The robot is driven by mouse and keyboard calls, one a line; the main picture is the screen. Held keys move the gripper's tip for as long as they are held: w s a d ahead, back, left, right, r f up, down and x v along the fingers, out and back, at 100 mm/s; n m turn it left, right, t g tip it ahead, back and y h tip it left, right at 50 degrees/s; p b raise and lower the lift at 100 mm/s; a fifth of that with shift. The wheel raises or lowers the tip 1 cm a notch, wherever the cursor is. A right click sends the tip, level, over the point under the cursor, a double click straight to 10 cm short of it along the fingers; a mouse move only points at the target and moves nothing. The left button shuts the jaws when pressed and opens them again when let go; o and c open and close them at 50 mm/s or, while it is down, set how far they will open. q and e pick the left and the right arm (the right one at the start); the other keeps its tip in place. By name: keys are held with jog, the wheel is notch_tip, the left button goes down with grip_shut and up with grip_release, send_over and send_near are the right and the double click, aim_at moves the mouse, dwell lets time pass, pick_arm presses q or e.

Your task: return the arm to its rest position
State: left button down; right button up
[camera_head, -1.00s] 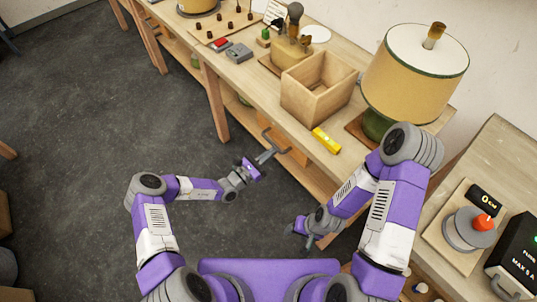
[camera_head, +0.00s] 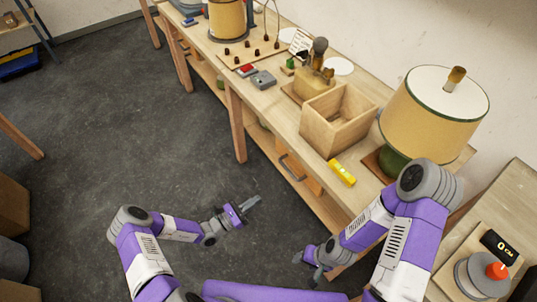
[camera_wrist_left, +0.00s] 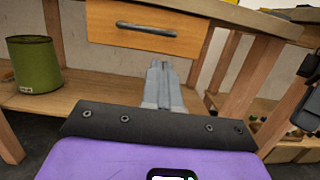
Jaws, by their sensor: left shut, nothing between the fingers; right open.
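My left gripper (camera_head: 252,202) is shut and empty, held over the floor in front of the workbench, apart from the drawer handle (camera_head: 292,168). In the left wrist view its closed fingers (camera_wrist_left: 164,78) point toward the wooden drawer (camera_wrist_left: 150,28), which has a dark bar handle (camera_wrist_left: 146,28). My right gripper (camera_head: 309,263) is open, low near the front of the bench. Its fingertips are small and partly unclear in the head view.
A green bin (camera_wrist_left: 35,64) stands on the lower shelf. A side table with a red-button device (camera_head: 496,270) is at the right.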

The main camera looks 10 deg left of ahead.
pick_arm(q)
jog(key=s+d+f+m+g+y, duration=0.1)
jog(key=s+d+f+m+g, duration=0.1)
jog(key=s+d+m+g, duration=0.35)
jog(key=s+d+f+m+g+y, duration=0.1)
jog(key=s+d+f+m+g, duration=0.1)
jog(key=s+m+g, duration=0.6)
jog(key=s+a+f+m+g+y, duration=0.2)
jog(key=s+a+m+g+y, duration=0.15)
jog(key=s+y, duration=0.35)
jog(key=a+r+m+t, duration=0.1)
jog(key=m, duration=0.1)
jog(key=w+a+r+m+t+y, duration=0.1)
jog(key=m+t, duration=0.1)
jog(key=a+r+m+t+y, duration=0.1)
jog(key=m, duration=0.1)
jog(key=shift+w+a, duration=0.2)
jog(key=shift+w, duration=0.05)
